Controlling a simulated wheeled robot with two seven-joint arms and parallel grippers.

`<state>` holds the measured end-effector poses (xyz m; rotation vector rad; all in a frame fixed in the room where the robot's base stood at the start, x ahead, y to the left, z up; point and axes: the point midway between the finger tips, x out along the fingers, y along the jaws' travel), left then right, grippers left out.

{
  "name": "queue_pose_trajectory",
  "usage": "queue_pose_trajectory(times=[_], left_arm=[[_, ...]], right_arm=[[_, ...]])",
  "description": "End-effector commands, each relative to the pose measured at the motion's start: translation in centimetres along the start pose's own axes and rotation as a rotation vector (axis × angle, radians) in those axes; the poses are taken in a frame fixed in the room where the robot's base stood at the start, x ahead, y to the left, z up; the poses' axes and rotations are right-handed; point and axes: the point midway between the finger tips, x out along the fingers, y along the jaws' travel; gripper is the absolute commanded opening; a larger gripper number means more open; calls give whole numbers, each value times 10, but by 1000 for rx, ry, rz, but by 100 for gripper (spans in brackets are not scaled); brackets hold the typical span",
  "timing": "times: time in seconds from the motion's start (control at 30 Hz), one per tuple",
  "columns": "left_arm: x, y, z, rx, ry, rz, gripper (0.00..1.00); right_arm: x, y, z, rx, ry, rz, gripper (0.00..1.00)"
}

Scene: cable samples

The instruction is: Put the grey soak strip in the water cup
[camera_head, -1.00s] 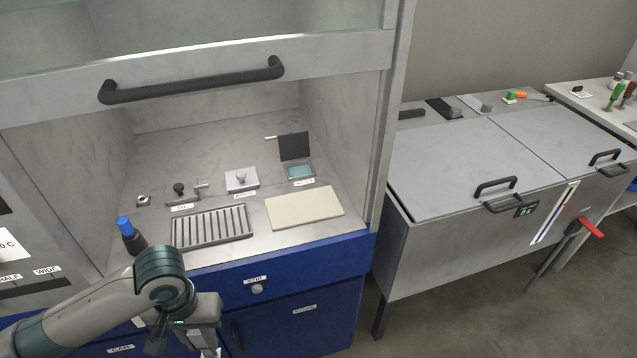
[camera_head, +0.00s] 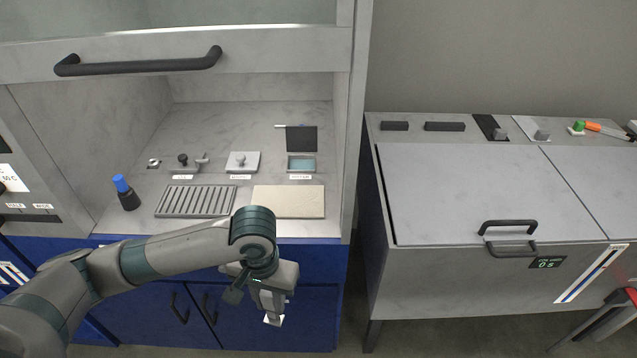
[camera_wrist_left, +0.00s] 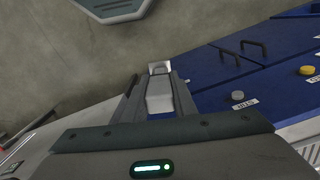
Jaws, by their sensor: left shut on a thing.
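My left gripper (camera_head: 271,306) is low in front of the blue cabinet, below the worktop's front edge, pointing down. It is shut on a pale grey piece (camera_wrist_left: 159,97), which looks like the soak strip; its whitish end (camera_head: 273,320) shows below the fingers in the head view. The water cup appears to be the small square basin (camera_head: 301,164) of teal liquid, set in the worktop at the back right of the hood. Its dark lid (camera_head: 301,139) stands open behind it. The gripper is well in front of and below the basin. My right gripper is not in view.
A beige board (camera_head: 288,202) lies in front of the basin, with a slotted grate (camera_head: 196,201) to its left. A blue-capped bottle (camera_head: 126,192) stands at the left. The raised sash handle (camera_head: 140,65) crosses above. A grey chest (camera_head: 470,200) stands at the right.

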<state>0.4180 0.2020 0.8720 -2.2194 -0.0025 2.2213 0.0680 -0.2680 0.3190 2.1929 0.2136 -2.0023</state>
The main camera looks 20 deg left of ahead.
Motion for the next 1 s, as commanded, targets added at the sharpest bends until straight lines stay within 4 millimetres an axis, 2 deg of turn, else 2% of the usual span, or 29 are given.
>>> queue_pose_trajectory(times=[0.33,0.57,0.67,0.83,0.9,1.0], left_arm=[[0,0,0,0,0,0,0],[0,3,0,5,0,1,0],[-1,12,0,17,-1,3,0],[-8,42,-4,88,2,6,0],[-14,56,-13,183,4,3,0],[-23,62,-28,333,4,-3,0]], right_arm=[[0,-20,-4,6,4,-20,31],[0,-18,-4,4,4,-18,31],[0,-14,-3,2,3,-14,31],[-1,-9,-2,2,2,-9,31],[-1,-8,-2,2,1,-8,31],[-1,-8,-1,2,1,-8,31]])
